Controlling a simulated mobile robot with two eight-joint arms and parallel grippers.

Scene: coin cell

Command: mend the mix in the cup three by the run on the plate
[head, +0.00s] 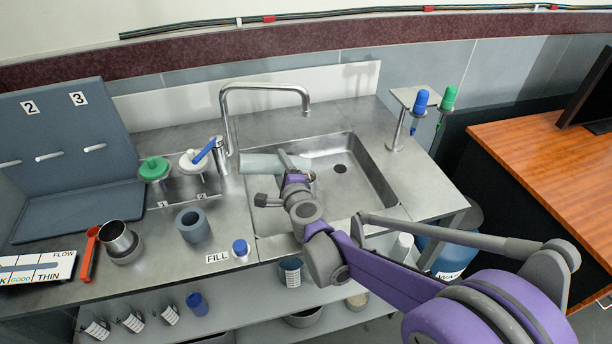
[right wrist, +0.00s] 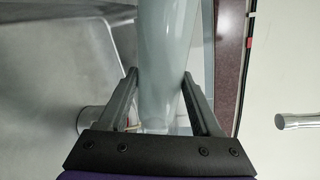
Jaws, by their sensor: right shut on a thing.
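My right gripper (head: 292,167) is shut on a pale grey-green cylinder (head: 260,163), held lying sideways by the left rim of the sink. In the right wrist view the cylinder (right wrist: 168,55) stands between the two fingers. A white plate (head: 36,274) printed FLOW, GOOD and THIN lies at the far left; my view cuts off part of its print. I see no clear run on it. Several small cups (head: 132,322) with striped labels stand on the lower shelf; I cannot read which is three. A steel cup (head: 117,236) sits in a holder near the plate. My left gripper is not in view.
A sink (head: 370,185) with a tall tap (head: 228,110) is at the middle. A grey ring (head: 192,225) and blue-capped bottle (head: 240,247) stand in front. A dropper stand (head: 397,130) is at right.

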